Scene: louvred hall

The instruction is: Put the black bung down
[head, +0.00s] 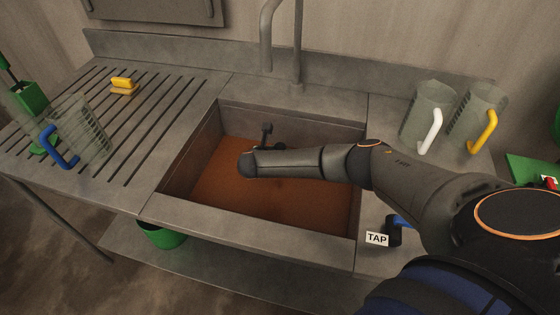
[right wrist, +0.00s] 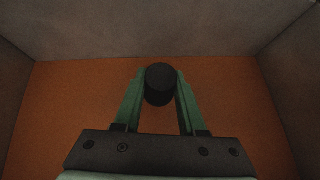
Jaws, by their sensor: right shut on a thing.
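The black bung (right wrist: 160,88) is a short dark cylinder. In the right wrist view, my right gripper (right wrist: 160,76) is shut on it, with a green finger on each side. The hand is inside the sink (head: 262,226), over its plain orange-brown surface. I cannot tell whether the bung touches that surface. In the head view my right wrist (head: 285,162) reaches in from the right and hides the fingers and the bung. My left gripper is not in view.
Left is a slatted drainer with a clear blue-handled jug (head: 80,133) and a yellow sponge (head: 122,85). Two clear jugs, white-handled (head: 426,112) and yellow-handled (head: 478,115), stand right. A tap pipe (head: 298,45) rises behind the sink. A TAP label (head: 377,239) is at front right.

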